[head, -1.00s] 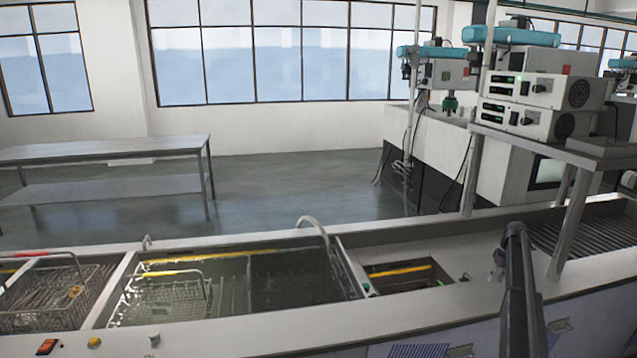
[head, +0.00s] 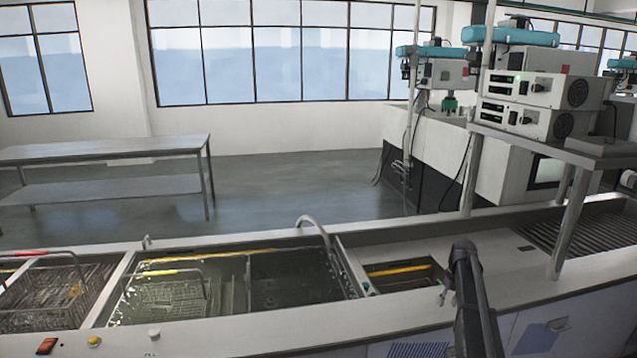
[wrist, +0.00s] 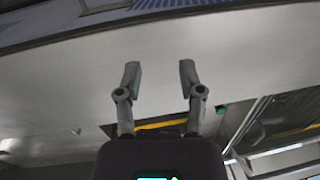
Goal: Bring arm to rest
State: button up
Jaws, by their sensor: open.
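My gripper (wrist: 160,78) shows in the wrist view with its two grey fingers spread apart and nothing between them. The pale counter top of the tank line (wrist: 60,95) lies beyond the fingers. In the head view my dark arm (head: 470,285) rises from the bottom edge right of centre. The gripper is mostly hidden by the arm there; only a small part shows at its left, over the counter beside the small right-hand basin (head: 410,284).
A tank with a wire basket (head: 165,297) is left of centre, and another wire basket (head: 40,300) is at far left. A curved metal pipe (head: 318,226) stands over the tank's rim. A shelf post (head: 570,225) and stacked control boxes (head: 545,90) are at right.

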jog(key=s+a+m+h, duration=0.1)
jog(key=s+a, duration=2.4)
jog(key=s, duration=0.4)
jog(key=shift+f+t, duration=0.3)
